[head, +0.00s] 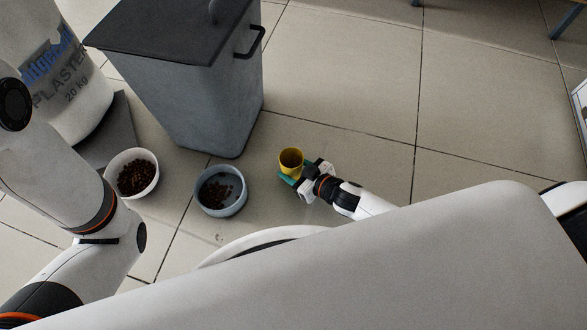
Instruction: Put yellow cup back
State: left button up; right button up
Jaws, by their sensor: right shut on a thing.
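A small yellow cup (291,160) is in the head view, just right of a blue-grey bowl. My right gripper (294,175) reaches in from the lower right and is shut on the cup. The cup looks upright, with its open top facing me. I cannot tell whether its base touches the floor. A little teal shows by the gripper's fingers. My left arm comes in at the left edge, but its gripper is outside the view.
A blue-grey bowl (221,191) and a white bowl (132,174), both with brown pellets, stand on the tiled floor. A grey lidded bin (195,95) stands behind them. A plaster bag (60,75) is at the upper left.

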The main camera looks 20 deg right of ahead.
jog(key=shift+f, duration=0.15)
jog(key=o, duration=1)
jog(key=shift+s+d+r+p, duration=0.15)
jog(key=shift+s+r+p, duration=0.15)
jog(key=shift+r+p, duration=0.05)
jog(key=p+v, duration=0.5)
jog(key=v, duration=0.3)
jog(key=shift+s+d+r, duration=0.15)
jog(key=shift+r, duration=0.1)
jog(key=shift+p+v, duration=0.55)
jog(key=shift+v, duration=0.5)
jog(key=shift+s+d, duration=0.15)
jog(key=shift+s, duration=0.15)
